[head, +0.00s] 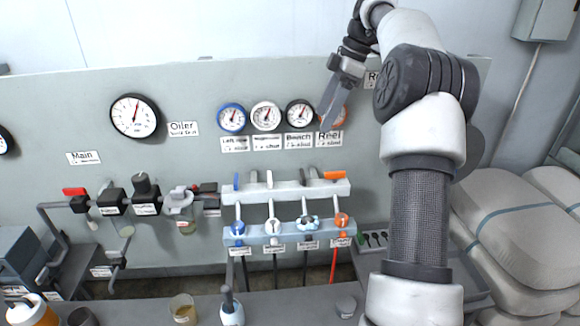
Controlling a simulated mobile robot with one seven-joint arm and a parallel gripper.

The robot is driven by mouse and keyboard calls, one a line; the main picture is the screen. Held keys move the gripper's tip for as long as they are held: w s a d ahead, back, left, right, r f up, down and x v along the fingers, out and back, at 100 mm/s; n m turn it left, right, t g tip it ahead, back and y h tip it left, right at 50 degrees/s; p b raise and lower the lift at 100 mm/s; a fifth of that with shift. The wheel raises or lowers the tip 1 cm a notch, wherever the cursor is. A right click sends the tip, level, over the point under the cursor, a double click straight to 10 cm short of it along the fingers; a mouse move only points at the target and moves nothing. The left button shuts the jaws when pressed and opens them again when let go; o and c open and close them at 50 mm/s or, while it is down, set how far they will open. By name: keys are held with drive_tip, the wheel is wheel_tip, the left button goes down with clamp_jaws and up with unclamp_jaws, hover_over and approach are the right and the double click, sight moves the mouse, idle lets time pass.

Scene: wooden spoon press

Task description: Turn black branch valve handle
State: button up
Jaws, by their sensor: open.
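The branch manifold (290,191) is a pale bar on the grey panel with a row of small upright valve handles in blue, white, dark and orange. The black branch valve handle (303,176) looks like the thin dark one, third from the left, just left of the orange handle (334,175). My gripper (330,105) is open and points down in front of the panel, partly covering the orange-rimmed gauge. It is above the manifold in the picture and apart from the black handle. Nothing shows between its fingers.
Gauges, such as the black-rimmed Bench gauge (299,115), sit above the manifold. A lower bar (262,232) carries coloured regulator knobs and hoses. A red main handle (75,191) is at left. Bottles and cups stand on the front bench (270,305). Sacks (515,215) are stacked at right.

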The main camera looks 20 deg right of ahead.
drive_tip(key=d+f, duration=0.2)
drive_tip(key=n+b, duration=0.1)
drive_tip(key=b, duration=0.2)
approach(303, 174)
drive_tip(key=shift+y, duration=0.3)
drive_tip(key=x, duration=0.8)
drive_tip(key=shift+d+f, duration=0.2)
drive_tip(key=shift+f, duration=0.05)
drive_tip(key=c, duration=1.1)
drive_tip(key=shift+o, duration=0.2)
